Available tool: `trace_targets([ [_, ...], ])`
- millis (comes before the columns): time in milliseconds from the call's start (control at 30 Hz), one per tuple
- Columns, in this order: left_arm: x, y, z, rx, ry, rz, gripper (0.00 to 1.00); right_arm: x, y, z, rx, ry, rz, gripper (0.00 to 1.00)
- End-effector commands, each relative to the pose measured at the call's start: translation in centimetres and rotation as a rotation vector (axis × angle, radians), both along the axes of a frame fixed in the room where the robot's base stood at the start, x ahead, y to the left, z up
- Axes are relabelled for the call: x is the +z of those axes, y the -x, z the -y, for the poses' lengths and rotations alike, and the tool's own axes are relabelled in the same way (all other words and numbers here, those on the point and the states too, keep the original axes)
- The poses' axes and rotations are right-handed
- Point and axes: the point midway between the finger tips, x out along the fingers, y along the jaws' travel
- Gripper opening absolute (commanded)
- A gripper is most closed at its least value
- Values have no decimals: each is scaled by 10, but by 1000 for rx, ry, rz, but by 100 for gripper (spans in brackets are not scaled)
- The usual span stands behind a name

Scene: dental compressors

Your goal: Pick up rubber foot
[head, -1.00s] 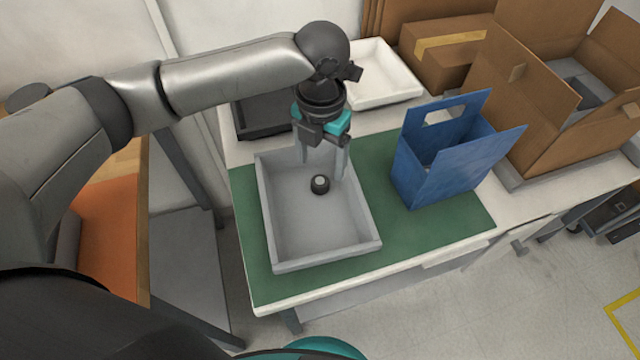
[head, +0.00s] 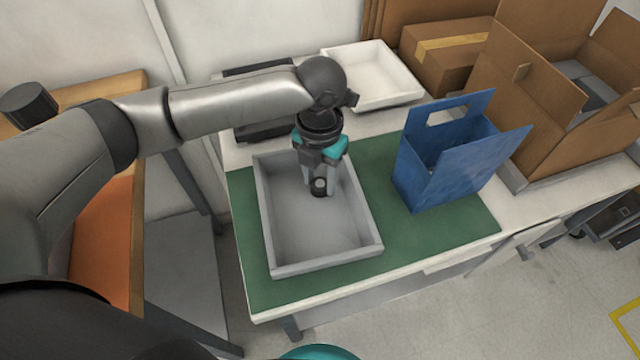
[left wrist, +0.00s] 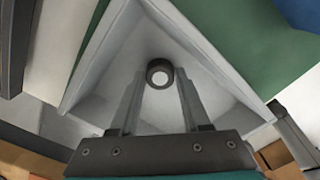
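The rubber foot (head: 320,187) is a small black cylinder with a pale round top. It is in the grey tray (head: 276,268), near the middle. My left gripper (head: 319,188) points down into the tray with one finger on each side of the foot. In the left wrist view, the foot (left wrist: 159,73) sits between the two fingertips, very close to both. Whether the fingers touch it I cannot tell. The foot does not look clearly raised off the tray floor. My right gripper is not in view.
The tray lies on a green mat (head: 420,235). A blue open box (head: 455,165) with a handle hole stands to its right. A white tray (head: 415,95), a dark tray (head: 255,131) and cardboard boxes (head: 575,130) are farther back. The tray floor around the foot is clear.

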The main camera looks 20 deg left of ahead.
Motion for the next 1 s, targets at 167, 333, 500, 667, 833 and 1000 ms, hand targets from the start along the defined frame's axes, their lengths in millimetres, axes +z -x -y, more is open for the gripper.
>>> trace_targets([
  [167, 0, 0, 0, 0, 0, 0, 26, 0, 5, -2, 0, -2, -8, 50],
  [333, 0, 0, 0, 0, 0, 0, 6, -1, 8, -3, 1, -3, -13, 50],
  [500, 0, 0, 0, 0, 0, 0, 0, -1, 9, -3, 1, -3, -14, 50],
  [667, 0, 0, 0, 0, 0, 0, 0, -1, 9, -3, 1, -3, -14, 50],
  [833, 11, -1, 0, 0, 1, 3, 0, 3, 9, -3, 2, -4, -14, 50],
  [1000, 47, -2, 0, 0, 1, 5, 0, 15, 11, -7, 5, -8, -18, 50],
])
